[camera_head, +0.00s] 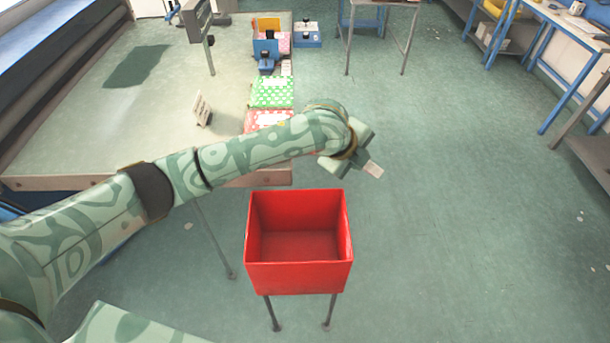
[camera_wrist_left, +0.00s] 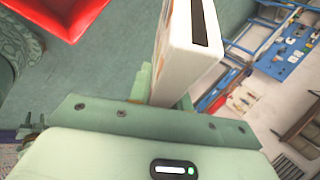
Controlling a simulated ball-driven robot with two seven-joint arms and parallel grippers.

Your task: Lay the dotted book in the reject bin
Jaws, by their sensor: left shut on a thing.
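My left gripper (camera_head: 362,160) is to the right of and above the red bin (camera_head: 299,281), beyond its far right corner. It is shut on a white, block-like book (camera_wrist_left: 190,62) with a dark strip on its end and an orange edge at one side. In the head view only a small pale end (camera_head: 373,170) of the held thing seems to show. I cannot see dots on its visible faces. The bin is open at the top and looks empty; its red rim (camera_wrist_left: 62,22) also shows in the left wrist view. My right gripper is not in view.
A workbench (camera_head: 110,110) stands at the left, with a green dotted flat item (camera_head: 272,92) and a red dotted one (camera_head: 262,117) near its right edge. The floor right of the bin is clear.

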